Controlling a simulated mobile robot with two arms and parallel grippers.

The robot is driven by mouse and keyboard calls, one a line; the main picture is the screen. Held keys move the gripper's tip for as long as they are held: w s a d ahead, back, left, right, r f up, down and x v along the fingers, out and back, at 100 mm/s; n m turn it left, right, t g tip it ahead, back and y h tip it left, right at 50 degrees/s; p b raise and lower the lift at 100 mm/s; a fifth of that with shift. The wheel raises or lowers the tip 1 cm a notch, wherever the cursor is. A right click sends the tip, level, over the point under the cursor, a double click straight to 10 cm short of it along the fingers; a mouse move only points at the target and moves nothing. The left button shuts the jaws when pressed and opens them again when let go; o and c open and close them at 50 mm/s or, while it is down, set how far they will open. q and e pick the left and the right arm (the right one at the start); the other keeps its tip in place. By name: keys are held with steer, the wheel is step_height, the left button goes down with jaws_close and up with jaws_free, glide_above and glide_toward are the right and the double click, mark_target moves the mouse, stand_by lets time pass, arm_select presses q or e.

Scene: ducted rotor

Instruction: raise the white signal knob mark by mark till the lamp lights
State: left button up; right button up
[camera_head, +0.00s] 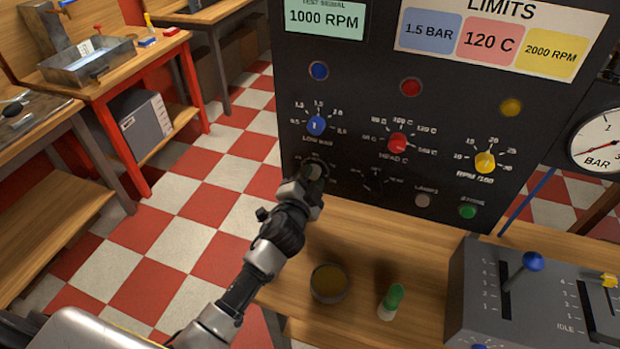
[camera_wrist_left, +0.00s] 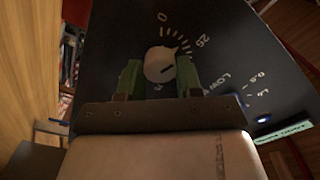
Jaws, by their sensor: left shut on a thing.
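The white signal knob (camera_wrist_left: 158,66) shows in the left wrist view on the dark panel, between the green pads of my left gripper (camera_wrist_left: 157,76). The gripper is shut on it. Ticks and numbers, with a 0 and a 25, curve around the knob; its exact setting is hard to read. In the head view my left gripper (camera_head: 312,178) covers the knob at the panel's lower left. The blue lamp (camera_head: 318,70), red lamp (camera_head: 411,87) and yellow lamp (camera_head: 511,107) on the panel look dim. My right gripper is not in view.
Blue (camera_head: 316,125), red (camera_head: 397,143) and yellow (camera_head: 485,162) limit knobs sit above my gripper's right side. A round tin (camera_head: 329,283) and a green-capped item (camera_head: 391,301) stand on the bench. A grey lever box (camera_head: 470,300) is at right.

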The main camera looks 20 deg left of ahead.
arm_select(q)
steer(key=o, duration=0.9)
steer(key=s+b, duration=0.1)
steer(key=s, duration=1)
steer(key=shift+a+b, duration=0.2)
steer(key=shift+b, duration=0.15)
